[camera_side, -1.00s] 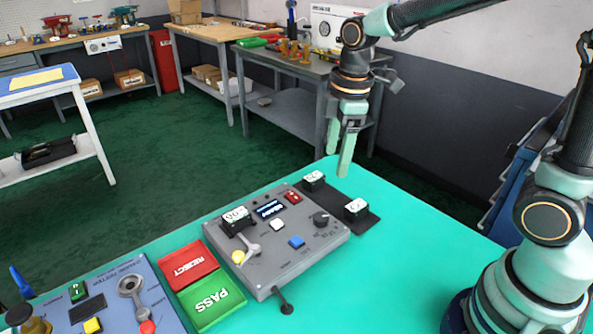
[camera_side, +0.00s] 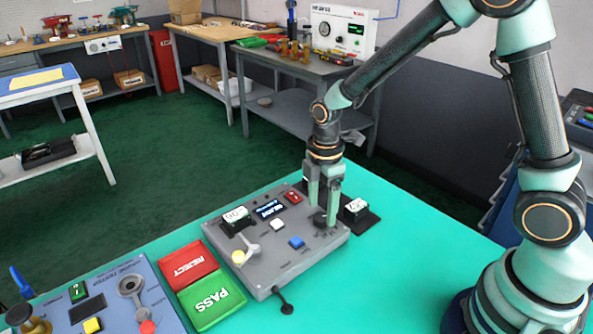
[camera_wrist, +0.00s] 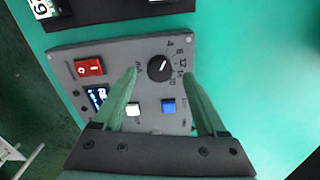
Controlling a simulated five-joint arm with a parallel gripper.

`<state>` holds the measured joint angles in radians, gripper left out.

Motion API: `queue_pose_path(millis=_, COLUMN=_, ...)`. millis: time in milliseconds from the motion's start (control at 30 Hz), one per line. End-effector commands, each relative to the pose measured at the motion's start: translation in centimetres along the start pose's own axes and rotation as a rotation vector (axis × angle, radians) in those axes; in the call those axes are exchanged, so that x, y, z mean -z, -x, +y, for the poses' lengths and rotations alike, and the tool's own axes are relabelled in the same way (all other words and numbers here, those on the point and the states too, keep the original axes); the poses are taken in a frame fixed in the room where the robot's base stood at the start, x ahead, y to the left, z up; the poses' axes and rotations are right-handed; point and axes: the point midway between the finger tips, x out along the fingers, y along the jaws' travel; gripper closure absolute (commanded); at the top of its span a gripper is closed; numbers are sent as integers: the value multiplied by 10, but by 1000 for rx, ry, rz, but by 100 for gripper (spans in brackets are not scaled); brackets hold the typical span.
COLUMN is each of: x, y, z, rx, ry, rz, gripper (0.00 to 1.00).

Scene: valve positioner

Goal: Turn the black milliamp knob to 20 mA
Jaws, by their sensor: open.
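The black milliamp knob (camera_wrist: 159,67) sits on the grey positioner box (camera_wrist: 122,52) in the wrist view. Printed numbers run around one side of it, and its white mark points toward the upper left, away from most of the numbers. My gripper (camera_wrist: 160,74) is open, with one finger on each side of the knob and a gap to it. In the side view my gripper (camera_side: 325,222) points down over the right part of the box. The knob (camera_side: 319,219) is mostly hidden behind the fingers there. I cannot tell whether the fingertips reach knob height.
The box also carries a red switch (camera_wrist: 89,67), a small display (camera_wrist: 97,96), a white button (camera_wrist: 132,109) and a blue button (camera_wrist: 168,106). A black mat with labelled blocks (camera_side: 356,207) lies behind. Red REJECT (camera_side: 188,264) and green PASS (camera_side: 212,300) pads lie left.

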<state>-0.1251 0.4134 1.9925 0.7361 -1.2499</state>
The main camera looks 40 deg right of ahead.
Motion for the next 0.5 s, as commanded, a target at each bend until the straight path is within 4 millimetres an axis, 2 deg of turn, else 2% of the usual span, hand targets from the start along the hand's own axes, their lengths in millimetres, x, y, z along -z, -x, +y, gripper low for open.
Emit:
queue_pose_path(millis=200, x=0, y=-19, z=0, rx=1, ry=0, rz=0, gripper=26)
queue_pose_path(millis=500, x=0, y=-21, z=0, rx=0, ry=-1, rz=0, gripper=26)
